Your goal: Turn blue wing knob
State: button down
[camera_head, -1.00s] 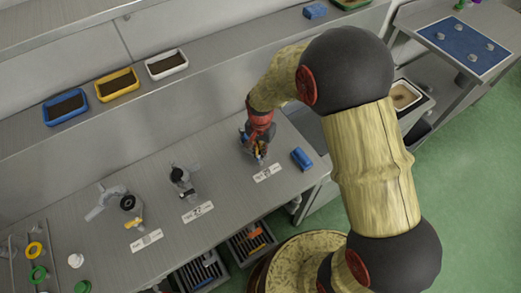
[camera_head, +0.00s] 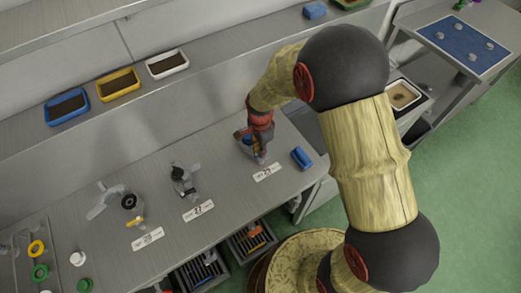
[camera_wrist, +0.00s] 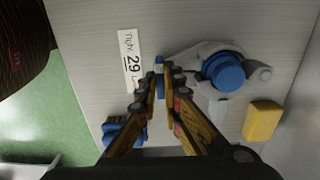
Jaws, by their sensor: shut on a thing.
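In the wrist view, my gripper (camera_wrist: 160,82) has its two fingers brought together around a narrow blue piece, the wing knob (camera_wrist: 158,61), whose top shows just past the fingertips. To its right is a grey fitting (camera_wrist: 203,50) with a large round blue cap (camera_wrist: 223,73). A label reading 29 (camera_wrist: 131,62) lies left of the fingertips. In the head view, my gripper (camera_head: 260,154) points down at the fitting at the right of the bench, and it hides most of the fitting and the knob.
A blue block (camera_head: 301,158) lies right of the gripper. A yellow block (camera_wrist: 262,121) stands near the cap in the wrist view. Two similar fittings (camera_head: 183,182) (camera_head: 128,203) stand to the left on the bench (camera_head: 95,175). Coloured trays (camera_head: 118,84) line the shelf behind.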

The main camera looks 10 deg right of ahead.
dwell(0.3)
jog(key=c, duration=2)
grip_release()
jog(key=shift+c, duration=0.2)
jog(key=shift+o, duration=0.4)
notch_tip(320, 180, up, 12)
